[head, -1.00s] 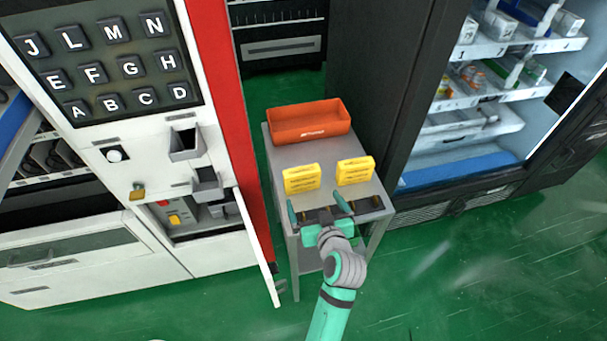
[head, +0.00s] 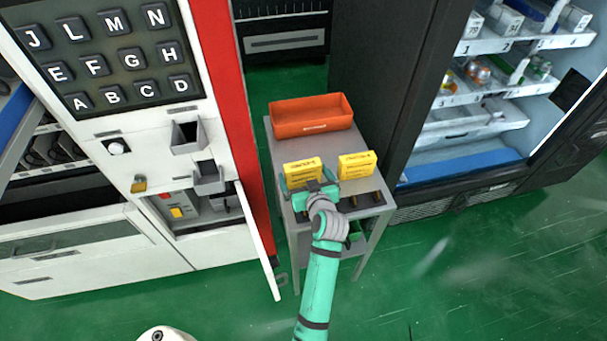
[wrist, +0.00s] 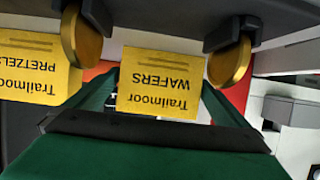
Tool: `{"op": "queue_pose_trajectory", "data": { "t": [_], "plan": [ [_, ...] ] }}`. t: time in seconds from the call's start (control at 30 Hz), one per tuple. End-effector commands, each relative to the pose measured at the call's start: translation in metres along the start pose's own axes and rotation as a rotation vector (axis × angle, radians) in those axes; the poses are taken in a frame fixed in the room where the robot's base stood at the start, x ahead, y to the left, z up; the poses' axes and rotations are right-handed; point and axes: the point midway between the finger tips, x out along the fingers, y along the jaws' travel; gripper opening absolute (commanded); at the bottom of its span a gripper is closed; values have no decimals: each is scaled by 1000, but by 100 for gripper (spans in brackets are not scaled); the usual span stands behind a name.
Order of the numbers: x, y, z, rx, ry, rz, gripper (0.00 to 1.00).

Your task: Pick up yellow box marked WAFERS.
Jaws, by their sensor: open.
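The yellow box marked WAFERS (wrist: 160,85) shows upside down in the middle of the wrist view. In the head view it is the left of two yellow boxes (head: 303,170), standing on a small grey table (head: 330,150). My gripper (head: 308,183) is at the near side of this box. In the wrist view my gripper (wrist: 153,98) is open, with one green finger on each side of the box. I cannot tell whether either finger touches it. The box's lower part is partly hidden by my gripper in the head view.
A yellow box marked PRETZELS (wrist: 38,75) stands close beside the WAFERS box, on the right in the head view (head: 357,165). An orange bin (head: 312,118) is behind them. A lettered vending machine (head: 110,70) stands left, a dark open cabinet (head: 385,80) right.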

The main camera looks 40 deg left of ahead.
Motion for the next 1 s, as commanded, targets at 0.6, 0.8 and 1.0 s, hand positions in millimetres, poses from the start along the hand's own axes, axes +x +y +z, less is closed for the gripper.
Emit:
{"op": "queue_pose_trajectory", "data": {
  "t": [0.6,0.8,1.0],
  "plan": [
    [12,-2,0,-1,1,-2,65],
    [12,-2,-1,-1,1,-3,65],
    [8,-2,-10,-2,2,-3,65]
  ]
}}
